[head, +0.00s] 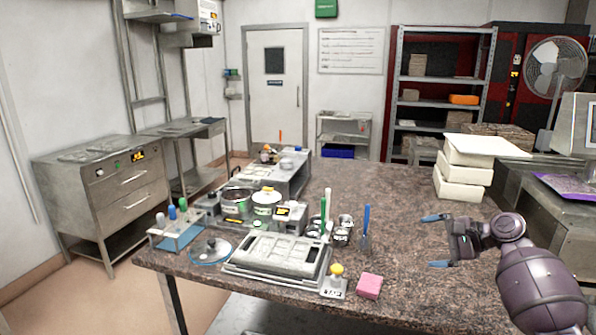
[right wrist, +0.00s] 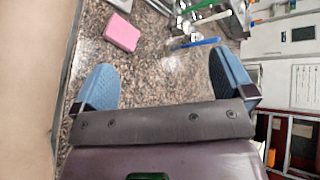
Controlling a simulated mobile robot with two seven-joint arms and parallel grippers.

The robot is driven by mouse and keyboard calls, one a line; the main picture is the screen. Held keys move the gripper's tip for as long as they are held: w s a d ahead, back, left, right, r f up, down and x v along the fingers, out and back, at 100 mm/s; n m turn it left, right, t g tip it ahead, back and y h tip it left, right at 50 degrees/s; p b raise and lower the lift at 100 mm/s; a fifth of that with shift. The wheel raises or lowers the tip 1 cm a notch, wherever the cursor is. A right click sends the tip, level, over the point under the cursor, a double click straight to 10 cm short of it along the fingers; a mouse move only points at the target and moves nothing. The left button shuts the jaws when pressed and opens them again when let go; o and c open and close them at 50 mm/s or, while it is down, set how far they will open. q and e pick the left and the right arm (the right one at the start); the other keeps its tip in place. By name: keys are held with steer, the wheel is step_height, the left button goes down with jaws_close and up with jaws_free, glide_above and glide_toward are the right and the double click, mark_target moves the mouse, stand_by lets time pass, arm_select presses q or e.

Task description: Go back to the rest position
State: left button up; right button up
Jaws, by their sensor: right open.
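My right gripper (head: 436,241) is over the right part of the brown speckled table (head: 400,200) in the head view. Its blue fingers are spread wide with nothing between them. In the right wrist view the open fingers (right wrist: 160,88) show with bare tabletop between them. A pink block (head: 369,286) lies near the table's front edge, left of the gripper and apart from it; it also shows in the right wrist view (right wrist: 122,32). My left gripper does not show in either view.
A metal mould tray (head: 278,255), pots, a glass lid (head: 210,250) and upright tools crowd the table's left half. A blue-handled tool (head: 366,222) stands mid-table. White boxes (head: 462,175) are stacked behind the gripper. The tabletop around the gripper is clear.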

steer(key=s+a+f+n+t+h+b, duration=0.1)
steer(key=s+f+n+t+h+b, duration=0.1)
steer(key=s+f+n+t+h, duration=0.4)
steer(key=s+a+f+n+t+h+b, duration=0.1)
steer(key=s+f+n+t+h+b, duration=0.15)
steer(key=s+f+n, duration=0.55)
steer(key=s+a+f+g+h+b, duration=0.2)
steer(key=s+a+f+g+b, duration=0.1)
steer(key=s+f, duration=2.1)
steer(key=shift+s+a+f+g+b, duration=0.2)
steer(key=shift+s+f+g+b, duration=0.15)
steer(key=shift+s+g+b, duration=0.7)
steer(key=shift+s, duration=0.1)
